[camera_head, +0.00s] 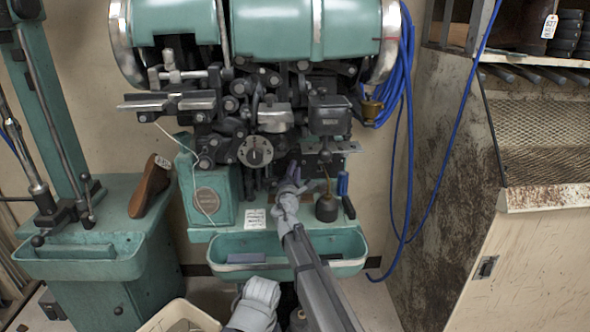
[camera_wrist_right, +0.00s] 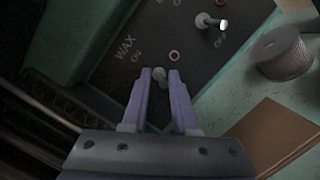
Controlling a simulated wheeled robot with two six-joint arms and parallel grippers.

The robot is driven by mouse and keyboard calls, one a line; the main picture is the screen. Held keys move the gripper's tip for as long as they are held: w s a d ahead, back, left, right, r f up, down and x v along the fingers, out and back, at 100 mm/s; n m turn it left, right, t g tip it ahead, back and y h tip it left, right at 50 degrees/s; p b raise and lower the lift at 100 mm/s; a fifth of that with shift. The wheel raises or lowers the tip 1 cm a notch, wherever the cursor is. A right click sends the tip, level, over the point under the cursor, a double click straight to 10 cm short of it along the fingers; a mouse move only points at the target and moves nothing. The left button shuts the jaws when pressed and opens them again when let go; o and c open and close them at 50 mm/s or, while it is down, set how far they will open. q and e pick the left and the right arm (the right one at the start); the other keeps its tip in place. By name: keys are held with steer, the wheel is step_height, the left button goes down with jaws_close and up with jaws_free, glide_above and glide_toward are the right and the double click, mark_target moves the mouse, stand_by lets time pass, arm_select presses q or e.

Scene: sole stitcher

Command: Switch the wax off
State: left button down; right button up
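In the right wrist view a dark panel (camera_wrist_right: 115,70) carries the label WAX (camera_wrist_right: 124,47) with ON beside it. A small metal toggle switch (camera_wrist_right: 159,74) on this panel sits between the purple fingertips of my right gripper (camera_wrist_right: 160,74). The fingers stand apart on either side of the toggle; whether either touches it I cannot tell. In the head view my right gripper (camera_head: 293,174) reaches in at the lower middle of the green stitching machine (camera_head: 290,28), and the panel is hidden there.
A second toggle (camera_wrist_right: 210,20) with an OFF label and a red-ringed spot (camera_wrist_right: 175,56) are near the fingers. A thread spool (camera_wrist_right: 282,54) and a brown sheet (camera_wrist_right: 270,136) lie at right. A green tray (camera_head: 222,270) hangs below; a blue hose (camera_head: 412,200) hangs right.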

steer(key=v, duration=0.6)
steer(key=shift+s+f+b, duration=0.1)
steer(key=shift+s+b, duration=0.3)
steer(key=shift+w, duration=0.1)
